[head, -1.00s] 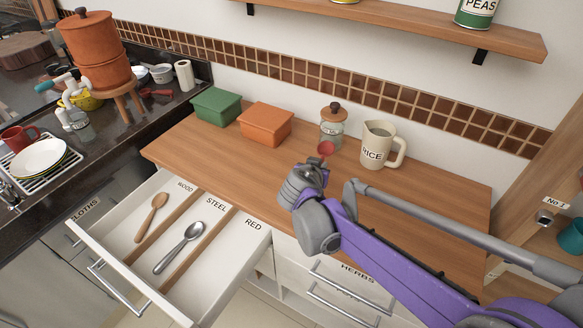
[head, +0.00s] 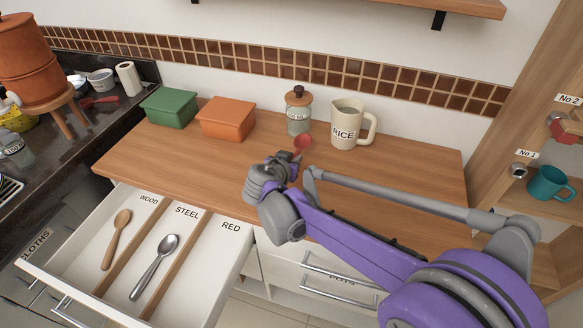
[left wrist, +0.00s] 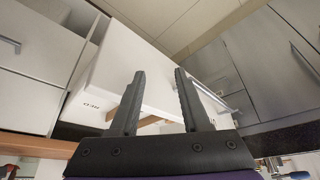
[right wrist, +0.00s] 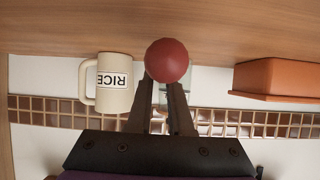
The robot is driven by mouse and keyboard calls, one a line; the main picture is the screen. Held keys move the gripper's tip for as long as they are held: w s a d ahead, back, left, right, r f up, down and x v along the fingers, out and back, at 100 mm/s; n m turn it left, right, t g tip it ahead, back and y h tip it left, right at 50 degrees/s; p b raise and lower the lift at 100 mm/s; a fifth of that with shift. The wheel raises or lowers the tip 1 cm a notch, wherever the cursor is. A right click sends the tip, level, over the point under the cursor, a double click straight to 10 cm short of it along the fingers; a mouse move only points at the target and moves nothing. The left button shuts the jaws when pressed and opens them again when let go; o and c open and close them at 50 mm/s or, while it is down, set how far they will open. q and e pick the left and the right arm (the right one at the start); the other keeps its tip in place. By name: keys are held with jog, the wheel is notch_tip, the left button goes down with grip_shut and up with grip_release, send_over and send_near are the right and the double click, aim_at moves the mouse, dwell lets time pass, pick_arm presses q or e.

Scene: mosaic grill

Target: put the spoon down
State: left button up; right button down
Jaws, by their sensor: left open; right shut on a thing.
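The red spoon (head: 303,142) is held by my right gripper (head: 291,162) above the wooden counter, near the glass jar. In the right wrist view the spoon's round red bowl (right wrist: 167,60) is beyond the shut fingers (right wrist: 161,88); the handle is hidden. The open drawer (head: 231,252) has sections labelled WOOD, STEEL and RED. A wooden spoon (head: 115,240) lies under WOOD and a steel spoon (head: 153,268) under STEEL. The visible part of the RED section is empty. My left gripper (left wrist: 160,78) is open and empty, with the drawer's white side beyond it.
On the counter (head: 220,160) stand a green box (head: 169,108), an orange box (head: 227,119), the glass jar (head: 298,115) and a RICE jug (head: 346,124). A shelf at right holds a teal mug (head: 549,183). The counter's front is clear beside my right arm.

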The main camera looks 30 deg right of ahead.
jog(key=shift+f+b, duration=0.3)
jog(key=shift+f, duration=1.45)
jog(key=shift+f, duration=0.1)
jog(key=c, duration=0.8)
grip_release()
